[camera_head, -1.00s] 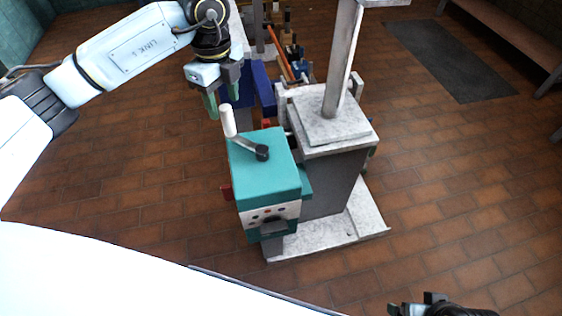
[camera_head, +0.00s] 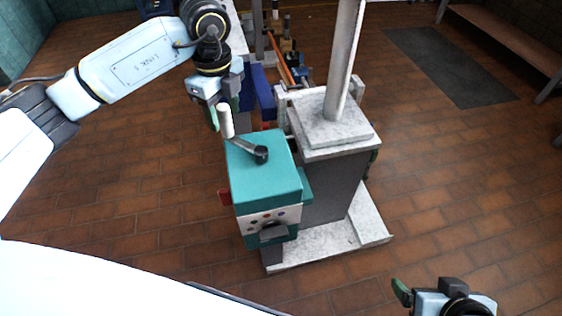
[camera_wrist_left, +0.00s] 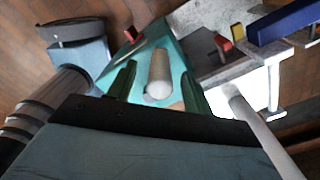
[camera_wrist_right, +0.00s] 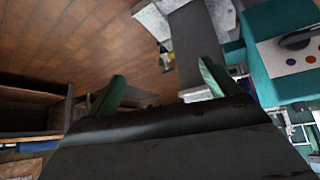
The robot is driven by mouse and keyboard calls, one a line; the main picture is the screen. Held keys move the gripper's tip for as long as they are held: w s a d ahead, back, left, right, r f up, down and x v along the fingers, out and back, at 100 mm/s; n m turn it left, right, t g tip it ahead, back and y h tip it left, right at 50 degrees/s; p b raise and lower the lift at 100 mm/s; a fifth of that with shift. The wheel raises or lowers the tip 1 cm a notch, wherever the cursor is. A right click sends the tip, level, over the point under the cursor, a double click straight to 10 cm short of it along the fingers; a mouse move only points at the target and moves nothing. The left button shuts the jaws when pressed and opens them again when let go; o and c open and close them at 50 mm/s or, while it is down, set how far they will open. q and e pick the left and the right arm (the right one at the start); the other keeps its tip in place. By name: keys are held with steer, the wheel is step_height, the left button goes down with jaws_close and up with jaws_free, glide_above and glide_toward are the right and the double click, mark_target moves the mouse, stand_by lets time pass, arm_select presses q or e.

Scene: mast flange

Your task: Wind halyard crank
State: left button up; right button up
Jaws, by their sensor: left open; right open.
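The halyard crank has a white upright handle (camera_head: 226,122) on a grey arm with a dark hub (camera_head: 261,155). It sits on top of a teal winch box (camera_head: 262,178). My left gripper (camera_head: 225,110) is open at the handle's upper end. In the left wrist view the handle (camera_wrist_left: 158,76) shows between the two green fingers of my left gripper (camera_wrist_left: 158,84), with gaps on both sides. My right gripper (camera_head: 429,287) is open and empty at the bottom right, well apart from the winch. The right wrist view also shows the teal box (camera_wrist_right: 275,70) at the right.
A grey mast (camera_head: 345,60) rises from a stone-topped pedestal (camera_head: 325,140) right beside the winch box. A pale base plate (camera_head: 350,235) lies under it. Tools and blue parts (camera_head: 290,65) stand behind. A bench (camera_head: 510,40) is at the far right.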

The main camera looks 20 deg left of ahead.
arm_select(q)
steer(key=shift+f+b, duration=0.55)
steer(key=shift+f, duration=0.15)
steer(key=shift+c, duration=0.5)
steer(key=c, duration=1)
arm_select(e)
steer(key=w+r+t, duration=0.1)
steer(key=w+a+r+t, duration=0.1)
steer(key=w+t+y, duration=0.1)
steer(key=w, duration=0.1)
steer(key=shift+a+r, duration=0.4)
